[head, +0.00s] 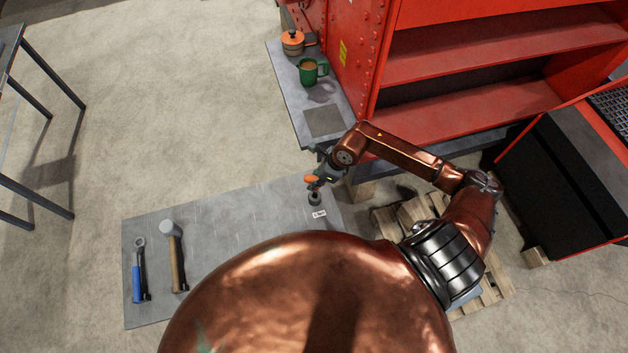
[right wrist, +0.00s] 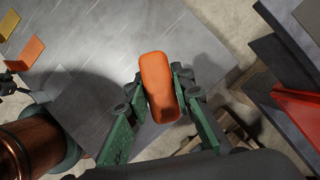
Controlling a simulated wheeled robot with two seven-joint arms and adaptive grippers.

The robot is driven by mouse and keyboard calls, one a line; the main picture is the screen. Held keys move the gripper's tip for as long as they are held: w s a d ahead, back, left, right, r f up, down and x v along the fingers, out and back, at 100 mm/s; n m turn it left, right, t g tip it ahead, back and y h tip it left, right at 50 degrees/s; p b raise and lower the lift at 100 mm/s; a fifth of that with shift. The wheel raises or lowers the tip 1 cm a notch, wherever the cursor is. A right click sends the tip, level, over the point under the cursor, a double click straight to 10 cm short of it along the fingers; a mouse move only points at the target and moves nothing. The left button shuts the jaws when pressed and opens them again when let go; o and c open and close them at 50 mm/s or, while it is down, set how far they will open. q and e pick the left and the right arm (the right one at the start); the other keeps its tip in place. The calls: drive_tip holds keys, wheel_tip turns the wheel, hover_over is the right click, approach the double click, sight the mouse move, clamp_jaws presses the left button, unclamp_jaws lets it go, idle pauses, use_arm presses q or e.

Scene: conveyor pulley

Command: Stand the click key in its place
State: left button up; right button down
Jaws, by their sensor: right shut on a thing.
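The thing I take for the click key has a rounded orange handle (head: 312,179), seen end-on in the right wrist view (right wrist: 160,87). My right gripper (head: 318,176) is shut on this handle, over the right end of the grey work table (head: 235,222). In the right wrist view its green fingers (right wrist: 160,95) lie on both sides of the handle. A small dark round piece (head: 314,198) shows just below it, beside a white label (head: 319,213). I cannot tell whether the key touches that piece. The handle hides its own lower end in the wrist view. My left gripper is not in view.
A blue-handled wrench (head: 137,275) and a mallet (head: 175,255) lie at the table's left. A side shelf (head: 292,100) holds a green mug (head: 309,71) and an orange-lidded pot (head: 292,42). A red cabinet (head: 400,95) stands behind. The table's middle is clear.

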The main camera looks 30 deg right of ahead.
drive_tip(key=shift+f, duration=0.25)
drive_tip(key=c, duration=1.6)
unclamp_jaws()
drive_tip(key=shift+o, duration=0.7)
drive_tip(key=shift+o, duration=1.4)
drive_tip(key=o, duration=0.4)
drive_tip(key=o, duration=0.4)
